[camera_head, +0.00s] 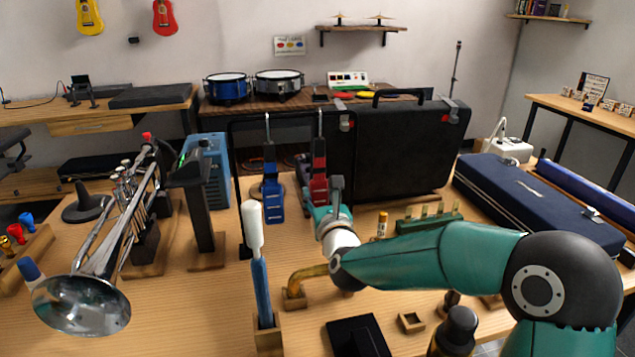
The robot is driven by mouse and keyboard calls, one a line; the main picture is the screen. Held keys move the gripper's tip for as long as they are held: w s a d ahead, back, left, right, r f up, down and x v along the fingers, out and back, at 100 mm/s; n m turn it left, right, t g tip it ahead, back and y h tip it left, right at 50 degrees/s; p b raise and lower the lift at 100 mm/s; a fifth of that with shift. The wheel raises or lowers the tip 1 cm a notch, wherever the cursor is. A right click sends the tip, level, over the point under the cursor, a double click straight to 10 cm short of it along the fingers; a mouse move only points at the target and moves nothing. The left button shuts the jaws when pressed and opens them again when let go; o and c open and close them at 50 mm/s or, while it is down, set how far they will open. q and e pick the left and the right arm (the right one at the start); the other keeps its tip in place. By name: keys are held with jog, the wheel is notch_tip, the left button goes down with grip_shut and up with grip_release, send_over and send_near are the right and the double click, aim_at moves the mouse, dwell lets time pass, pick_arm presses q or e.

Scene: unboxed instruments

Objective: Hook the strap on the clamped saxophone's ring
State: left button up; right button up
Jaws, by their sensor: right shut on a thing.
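A red strap (318,172) hangs from a hook on a dark rack, and a blue strap (271,185) hangs from another hook to its left. My right gripper (334,190) is at the red strap's lower right side and shut on it; the arm hides part of the contact. A silver instrument with a flared bell (82,305) is held at an angle at the left of the bench. I cannot tell for sure that it is the saxophone, and no ring can be made out on it. My left gripper is out of view.
A dark stand (198,205) is between the silver instrument and the straps. A blue-handled, white-headed tool (260,270) stands upright in front. A brass bent tube (303,277) sits in a wood block. A large black case (400,150) stands behind; a blue case (540,195) lies right.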

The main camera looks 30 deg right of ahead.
jog(key=shift+r+p, duration=0.4)
jog(key=shift+r, duration=0.95)
jog(key=shift+s, duration=0.1)
jog(key=shift+s+a+f+b, duration=0.1)
jog(key=shift+s+b, duration=0.25)
jog(key=shift+b, duration=0.1)
jog(key=shift+b+v, duration=1.25)
jog(key=shift+v, duration=0.65)
jog(key=shift+b+v, duration=0.6)
jog(key=shift+v, duration=0.55)
